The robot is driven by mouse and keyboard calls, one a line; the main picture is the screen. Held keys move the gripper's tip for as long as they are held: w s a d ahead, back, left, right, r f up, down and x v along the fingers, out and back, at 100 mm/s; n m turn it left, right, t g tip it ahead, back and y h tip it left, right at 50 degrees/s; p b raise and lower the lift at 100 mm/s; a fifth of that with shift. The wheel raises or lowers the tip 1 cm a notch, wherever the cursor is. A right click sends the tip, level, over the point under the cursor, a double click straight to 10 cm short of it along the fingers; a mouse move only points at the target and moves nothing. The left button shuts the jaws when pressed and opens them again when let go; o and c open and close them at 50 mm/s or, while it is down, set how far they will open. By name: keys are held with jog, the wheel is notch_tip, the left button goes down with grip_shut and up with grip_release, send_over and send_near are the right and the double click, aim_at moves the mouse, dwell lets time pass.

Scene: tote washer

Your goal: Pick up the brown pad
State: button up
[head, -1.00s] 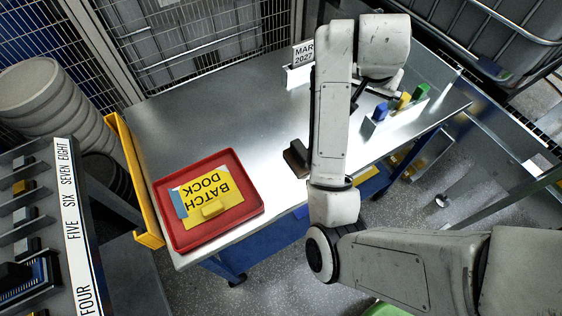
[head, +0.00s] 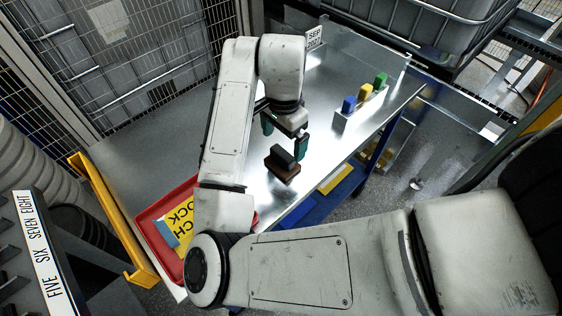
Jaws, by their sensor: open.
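The brown pad (head: 282,169) lies on the steel table near its front edge, with a dark grip-like block on top. My gripper (head: 284,138) is open, with its two dark green fingers apart and pointing down. It is just behind and above the pad in the head view. The right finger is close to the pad's far side; I cannot tell whether they touch. Nothing shows between the fingers.
A red tray (head: 160,211) with a yellow "BATCH DOCK" card is partly hidden by my arm. A rack (head: 358,112) with blue, yellow and green pieces stands right of the gripper. The table's back left is clear.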

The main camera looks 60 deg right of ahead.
aim_at(282, 152)
jog(key=shift+w+a+f+p, duration=0.1)
jog(key=shift+f+p, duration=0.2)
jog(key=shift+f, duration=2.7)
jog(key=c, duration=1)
jog(key=shift+r, duration=0.1)
jog(key=shift+r, duration=0.55)
jog(key=s+a+r+p, duration=0.1)
jog(key=s+a+r, duration=0.1)
jog(key=s+r, duration=0.9)
jog(key=s, duration=0.3)
jog(key=shift+r, duration=0.4)
